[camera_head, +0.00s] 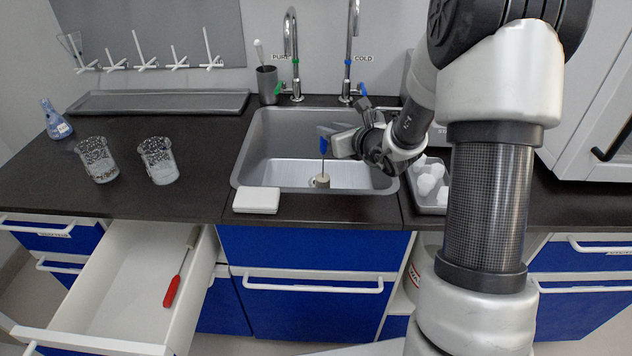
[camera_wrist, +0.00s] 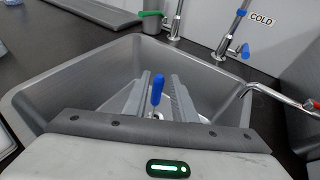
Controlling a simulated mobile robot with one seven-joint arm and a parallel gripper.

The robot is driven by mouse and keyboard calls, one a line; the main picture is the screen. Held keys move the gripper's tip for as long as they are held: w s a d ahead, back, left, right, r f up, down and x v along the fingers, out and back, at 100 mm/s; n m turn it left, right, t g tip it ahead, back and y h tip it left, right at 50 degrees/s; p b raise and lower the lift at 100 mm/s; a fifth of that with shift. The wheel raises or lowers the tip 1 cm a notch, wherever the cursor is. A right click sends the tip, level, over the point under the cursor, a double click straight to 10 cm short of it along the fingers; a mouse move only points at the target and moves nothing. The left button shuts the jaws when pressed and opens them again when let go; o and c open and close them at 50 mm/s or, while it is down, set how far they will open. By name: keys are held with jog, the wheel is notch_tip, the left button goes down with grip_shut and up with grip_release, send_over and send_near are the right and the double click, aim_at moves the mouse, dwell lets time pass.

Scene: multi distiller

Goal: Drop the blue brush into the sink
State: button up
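The blue brush (camera_head: 323,146) is upright over the sink (camera_head: 283,172), its blue handle at the top and its thin shaft and pale head pointing down. My gripper (camera_head: 326,136) reaches in from the right, with its fingertips at the handle. In the wrist view the blue handle (camera_wrist: 157,90) shows between the two grey fingers (camera_wrist: 160,86), which appear shut on it. Whether the head touches the sink floor is unclear. The sink rim (camera_wrist: 55,78) surrounds the fingers in the wrist view.
Two tall taps (camera_head: 291,50) stand behind the sink. A white box (camera_head: 256,200) lies at its front left edge, and a tray (camera_head: 433,208) of white items is to its right. Two beakers (camera_head: 158,160) stand left. An open drawer (camera_head: 125,285) holds a red-handled tool (camera_head: 172,290).

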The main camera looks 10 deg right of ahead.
jog(key=p+v, duration=0.2)
jog(key=v, duration=1.3)
jog(key=shift+s, duration=0.35)
jog(key=shift+r, duration=0.15)
jog(key=s+a+r+n+g+y, duration=0.25)
jog(key=s+a+n, duration=0.25)
jog(key=a+n, duration=0.3)
jog(key=s+a+r+n+g+y, duration=0.25)
jog(key=s+a+r+n, duration=0.2)
jog(key=a+n, duration=0.35)
jog(key=s+n+g+h, duration=0.3)
jog(key=s+n, duration=0.4)
jog(key=s+d+r+n+h, duration=0.2)
jog(key=s+d+n+h, duration=0.45)
jog(key=d+n, duration=0.25)
notch_tip(320, 180, up, 20)
jog(key=d+p, duration=0.1)
jog(key=p, duration=1.9)
jog(key=shift+f, duration=0.25)
